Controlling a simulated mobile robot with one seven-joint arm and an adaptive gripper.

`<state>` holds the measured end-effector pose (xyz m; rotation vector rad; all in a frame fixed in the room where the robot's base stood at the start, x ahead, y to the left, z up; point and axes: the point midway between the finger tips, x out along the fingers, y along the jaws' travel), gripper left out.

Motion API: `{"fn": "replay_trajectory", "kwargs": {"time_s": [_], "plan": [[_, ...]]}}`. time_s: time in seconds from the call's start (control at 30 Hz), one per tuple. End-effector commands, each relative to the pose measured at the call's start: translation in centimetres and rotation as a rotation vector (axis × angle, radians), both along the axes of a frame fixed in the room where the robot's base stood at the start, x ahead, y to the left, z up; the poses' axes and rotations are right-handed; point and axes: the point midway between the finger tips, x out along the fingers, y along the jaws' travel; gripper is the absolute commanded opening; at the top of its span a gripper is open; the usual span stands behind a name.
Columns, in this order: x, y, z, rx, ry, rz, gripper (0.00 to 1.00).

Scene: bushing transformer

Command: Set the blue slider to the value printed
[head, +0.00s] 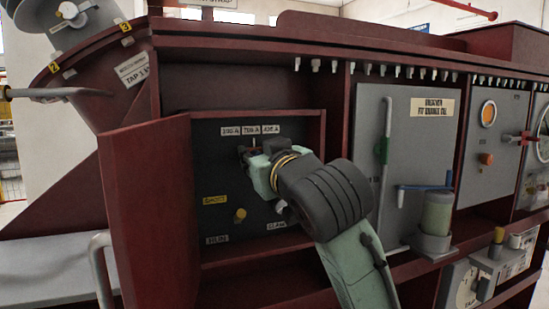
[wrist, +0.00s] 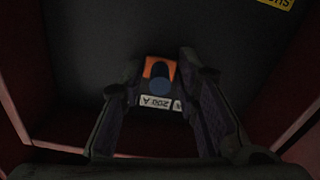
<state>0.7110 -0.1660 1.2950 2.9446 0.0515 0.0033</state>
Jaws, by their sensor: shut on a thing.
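In the wrist view, the blue slider (wrist: 161,84) sits against an orange piece (wrist: 160,66), between the two fingers of my gripper (wrist: 161,75). The fingers are shut on the slider. In the head view, my gripper (head: 257,155) reaches into the open red cabinet and hides the slider there. A row of white labels (head: 251,129) stands just above the gripper; the values are too small to read surely. One white label (wrist: 155,101) shows upside down beside the slider in the wrist view, with part of another next to it.
A red door (head: 150,215) stands open at the left of the recess. The dark panel (head: 207,160) also bears a yellow knob (head: 240,215) and a yellow label (head: 215,200).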

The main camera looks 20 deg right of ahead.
Motion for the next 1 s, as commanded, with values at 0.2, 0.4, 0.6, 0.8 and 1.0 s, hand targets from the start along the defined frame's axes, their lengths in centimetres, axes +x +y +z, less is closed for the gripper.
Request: {"fn": "replay_trajectory", "kwargs": {"time_s": [0.2, 0.4, 0.6, 0.8, 1.0], "plan": [[-0.1, 0.4, 0.0, -0.003, -0.001, -0.001, 0.0], [-0.1, 0.4, 0.0, -0.002, -0.001, -0.001, 0.35], [-0.1, 0.4, 0.0, 0.0, -0.001, -0.001, 0.35], [-1.2, 0.3, 0.1, 0.0, -0.003, 0.0, 0.35], [-5.2, 0.2, 0.1, -0.002, -0.005, -0.002, 0.35]]}}
